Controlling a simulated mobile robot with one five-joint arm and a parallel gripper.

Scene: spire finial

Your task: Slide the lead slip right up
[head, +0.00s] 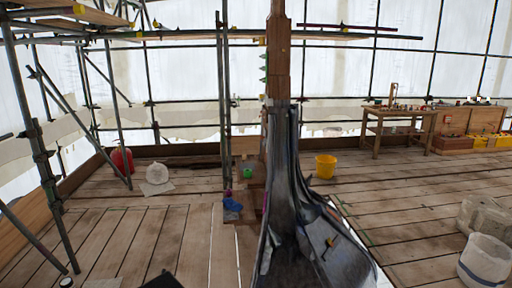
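A dark grey lead covering (284,165) stands in the middle of the view around the lower part of a brown wooden post (278,60). The lead is narrow at the top and flares into a wide skirt (318,255) at the bottom. Bare wood shows above its upper edge. I cannot tell where a separate lead slip begins or ends on it. A small yellow-handled tool (330,241) appears to rest on the skirt. My gripper is not recognisable in this view.
Scaffold poles (222,100) stand close left of the post. A yellow bucket (325,166) stands on the boards behind it, right. A wooden workbench (398,124) is farther right. A white tub (485,262) is at the right front. The left boards are mostly clear.

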